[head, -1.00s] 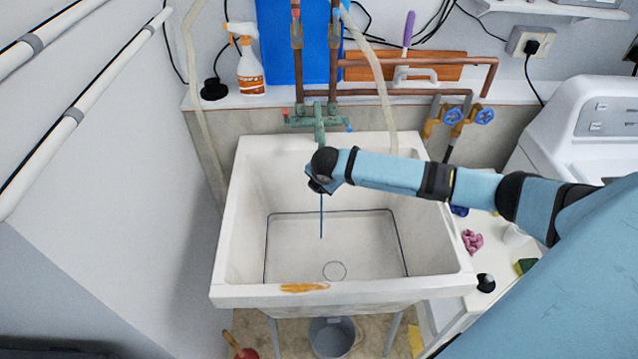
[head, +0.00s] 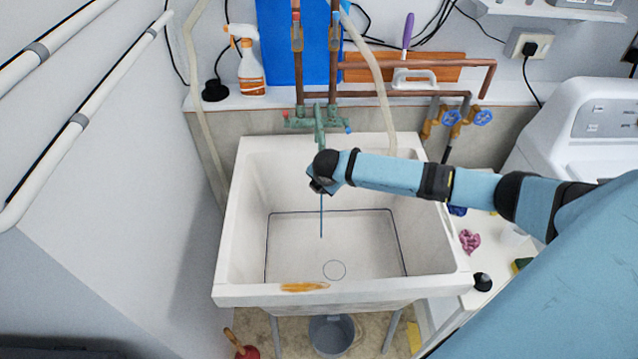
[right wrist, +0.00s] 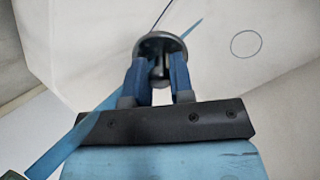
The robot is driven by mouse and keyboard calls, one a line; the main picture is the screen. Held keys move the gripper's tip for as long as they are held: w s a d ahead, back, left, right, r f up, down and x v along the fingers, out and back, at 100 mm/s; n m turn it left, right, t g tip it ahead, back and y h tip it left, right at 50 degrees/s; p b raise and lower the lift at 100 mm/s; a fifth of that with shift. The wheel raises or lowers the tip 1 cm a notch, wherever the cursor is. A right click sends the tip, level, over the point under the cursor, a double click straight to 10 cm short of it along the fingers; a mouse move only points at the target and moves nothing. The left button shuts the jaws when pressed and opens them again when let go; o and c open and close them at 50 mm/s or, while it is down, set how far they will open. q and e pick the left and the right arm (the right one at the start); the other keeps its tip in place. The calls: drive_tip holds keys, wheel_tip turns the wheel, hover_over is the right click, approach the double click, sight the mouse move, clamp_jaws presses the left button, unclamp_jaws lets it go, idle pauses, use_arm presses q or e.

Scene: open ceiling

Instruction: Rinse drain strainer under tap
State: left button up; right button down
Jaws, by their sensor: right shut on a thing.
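A white laundry sink (head: 232,294) stands in the middle of the head view, with a green tap (head: 319,128) at its back edge. My right arm reaches in from the right, and its gripper is below the tap, over the basin. In the right wrist view my right gripper (right wrist: 159,80) is shut on the drain strainer (right wrist: 160,43), a round grey metal piece. A thin blue stream (head: 321,218) runs down below the gripper; in the right wrist view it passes beside and behind the gripper. I cannot tell whether it touches the strainer. My left gripper is not in view.
A round drain outline (head: 335,270) is on the basin floor. A spray bottle (head: 248,65) stands on the back ledge. A pale hose (head: 381,85) hangs into the sink's back right. A pink cloth (head: 469,241) lies on the right-hand surface. A grey bucket (head: 331,335) is below the sink.

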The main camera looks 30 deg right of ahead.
drive_tip(key=s+a+p, duration=0.3)
drive_tip(key=s+p, duration=0.3)
drive_tip(key=s, duration=0.1)
drive_tip(key=shift+a, duration=0.35)
idle(0.5)
idle(0.5)
idle(0.4)
